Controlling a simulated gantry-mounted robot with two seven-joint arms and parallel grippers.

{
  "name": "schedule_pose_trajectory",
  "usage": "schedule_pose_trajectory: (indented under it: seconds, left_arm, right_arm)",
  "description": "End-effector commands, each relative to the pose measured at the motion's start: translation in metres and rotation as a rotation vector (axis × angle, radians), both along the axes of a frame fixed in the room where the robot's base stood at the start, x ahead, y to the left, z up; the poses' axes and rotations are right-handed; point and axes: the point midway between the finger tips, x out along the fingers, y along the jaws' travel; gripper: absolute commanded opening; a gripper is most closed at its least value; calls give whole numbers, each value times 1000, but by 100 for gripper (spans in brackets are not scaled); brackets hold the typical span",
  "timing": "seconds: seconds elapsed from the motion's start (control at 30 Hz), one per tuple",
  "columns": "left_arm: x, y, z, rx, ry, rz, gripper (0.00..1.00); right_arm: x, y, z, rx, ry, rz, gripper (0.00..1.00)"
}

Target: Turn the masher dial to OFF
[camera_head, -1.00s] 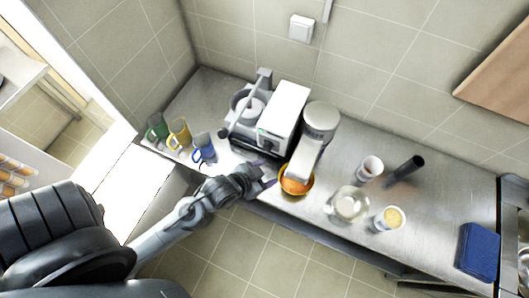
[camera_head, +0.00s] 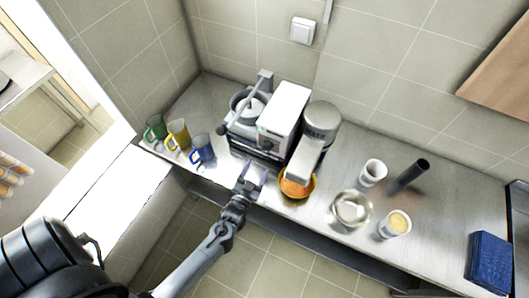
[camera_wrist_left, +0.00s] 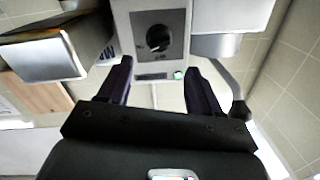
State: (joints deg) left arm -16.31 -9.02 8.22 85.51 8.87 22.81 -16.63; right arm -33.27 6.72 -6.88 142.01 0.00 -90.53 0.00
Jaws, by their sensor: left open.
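A white boxy appliance (camera_head: 286,105), likely the masher, stands at the back of the steel counter. In the left wrist view, a black round dial (camera_wrist_left: 158,37) sits on its grey panel, with a lit green spot below. The dial carries a light pointer mark; I cannot read its setting or any OFF label. My left gripper (camera_head: 253,174) is open and empty in front of the appliance, at the counter's front edge. In the left wrist view my left gripper (camera_wrist_left: 158,72) has its fingers apart, with the dial beyond the gap between them, not touched. My right gripper is not seen.
An orange bowl (camera_head: 297,188) sits under the grey mixer (camera_head: 309,155), close right of my gripper. Green, yellow and blue mugs (camera_head: 203,150) stand left. A glass bowl (camera_head: 351,209), cups and a dark cylinder (camera_head: 408,176) stand right. A blue item (camera_head: 490,259) lies far right.

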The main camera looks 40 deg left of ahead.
Motion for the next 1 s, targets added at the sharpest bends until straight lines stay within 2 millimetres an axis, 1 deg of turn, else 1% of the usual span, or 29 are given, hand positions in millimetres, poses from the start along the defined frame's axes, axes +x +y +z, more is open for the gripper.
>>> schedule_pose_trajectory:
  seconds: [0.03,0.3,0.5,0.7,1.0]
  left_arm:
    - [7,2,2,0,-1,0,64]
    - [49,16,2,0,0,-1,64]
    - [73,24,1,-1,1,-2,64]
    - [86,29,1,-1,1,-2,64]
    - [88,29,0,-1,2,-1,64]
  right_arm:
    - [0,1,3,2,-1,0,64]
    - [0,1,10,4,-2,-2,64]
    - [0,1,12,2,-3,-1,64]
    - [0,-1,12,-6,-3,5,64]
    - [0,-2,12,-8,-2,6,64]
